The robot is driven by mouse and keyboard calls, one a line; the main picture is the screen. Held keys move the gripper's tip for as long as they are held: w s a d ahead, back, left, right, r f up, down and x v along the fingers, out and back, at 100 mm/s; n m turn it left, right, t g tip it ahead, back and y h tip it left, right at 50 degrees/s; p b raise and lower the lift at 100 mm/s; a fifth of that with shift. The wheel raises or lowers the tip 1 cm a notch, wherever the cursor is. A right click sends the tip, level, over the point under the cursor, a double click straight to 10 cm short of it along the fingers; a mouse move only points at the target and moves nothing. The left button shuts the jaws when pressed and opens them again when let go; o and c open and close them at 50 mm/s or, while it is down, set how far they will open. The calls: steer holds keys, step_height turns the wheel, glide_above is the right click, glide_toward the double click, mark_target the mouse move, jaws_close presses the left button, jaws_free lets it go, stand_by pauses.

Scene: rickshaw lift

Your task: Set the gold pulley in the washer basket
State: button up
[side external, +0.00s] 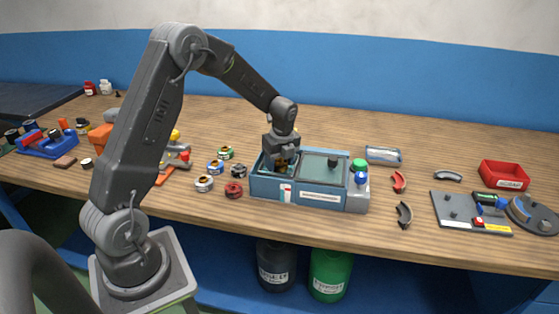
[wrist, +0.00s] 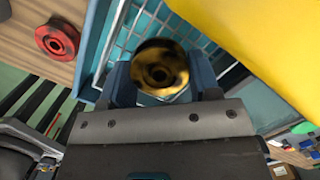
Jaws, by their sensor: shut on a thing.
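The gold pulley (wrist: 160,68) is between the two fingers of my gripper (wrist: 162,84) in the wrist view, with its round face and centre hole showing. My gripper is shut on it. Behind the pulley is the wire grid of the washer basket (wrist: 196,42), inside the blue washer (side external: 268,188). In the side external view my gripper (side external: 281,168) reaches down into the left part of the washer. There the pulley is mostly hidden by the gripper, and I cannot tell whether it touches the basket floor.
A red pulley (side external: 234,189) and several other coloured pulleys (side external: 216,167) stand left of the washer. Green and blue caps (side external: 359,166) rise at its right end. Curved brake shoes (side external: 404,213), a fixture plate (side external: 470,214) and a red scrap bin (side external: 503,175) lie further right.

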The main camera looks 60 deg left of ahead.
steer(key=o, duration=1.2)
steer(key=shift+o, duration=0.2)
steer(key=shift+r, duration=0.75)
steer(key=shift+o, duration=0.8)
steer(key=shift+r, duration=2.7)
